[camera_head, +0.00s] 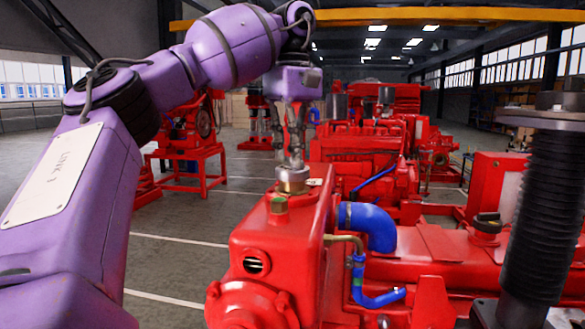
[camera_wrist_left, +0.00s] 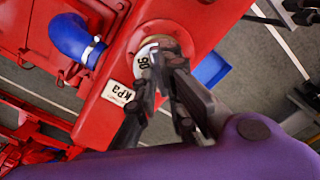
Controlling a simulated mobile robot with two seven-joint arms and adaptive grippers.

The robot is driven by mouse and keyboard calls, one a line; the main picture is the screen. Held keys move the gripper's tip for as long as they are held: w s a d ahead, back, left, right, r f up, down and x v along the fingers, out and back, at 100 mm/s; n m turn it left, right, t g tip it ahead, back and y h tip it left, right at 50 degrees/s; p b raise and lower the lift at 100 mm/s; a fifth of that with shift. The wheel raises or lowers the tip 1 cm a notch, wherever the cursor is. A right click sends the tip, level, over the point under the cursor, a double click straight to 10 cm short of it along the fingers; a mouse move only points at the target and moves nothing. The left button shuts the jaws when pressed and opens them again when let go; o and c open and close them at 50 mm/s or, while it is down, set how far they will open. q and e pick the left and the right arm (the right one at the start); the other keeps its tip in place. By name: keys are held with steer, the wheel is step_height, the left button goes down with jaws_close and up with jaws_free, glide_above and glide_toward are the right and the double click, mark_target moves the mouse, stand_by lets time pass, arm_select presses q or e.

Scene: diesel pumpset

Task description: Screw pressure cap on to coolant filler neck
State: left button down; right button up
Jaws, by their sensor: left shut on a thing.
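My left gripper (camera_head: 294,163) points down over the top of the red radiator tank (camera_head: 275,235). It is shut on the pressure cap (camera_wrist_left: 146,60), which shows a white face marked "90" in the left wrist view, partly covered by the fingers. The coolant filler neck (camera_head: 292,181) is a round metallic collar on the tank top, directly under the fingertips. In the left wrist view its rim (camera_wrist_left: 160,28) shows around the cap. The cap appears at the neck opening; I cannot tell whether it is threaded on. My right gripper is not in view.
A blue hose (camera_head: 370,222) curves beside the tank, with a thinner blue hose (camera_head: 378,298) below. More red machines stand behind.

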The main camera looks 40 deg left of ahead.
arm_select(q)
steer(key=c, duration=1.4)
jaws_free()
steer(key=shift+o, duration=0.2)
steer(key=shift+r, duration=0.1)
steer(key=shift+r, duration=3.4)
steer(key=shift+f, duration=0.1)
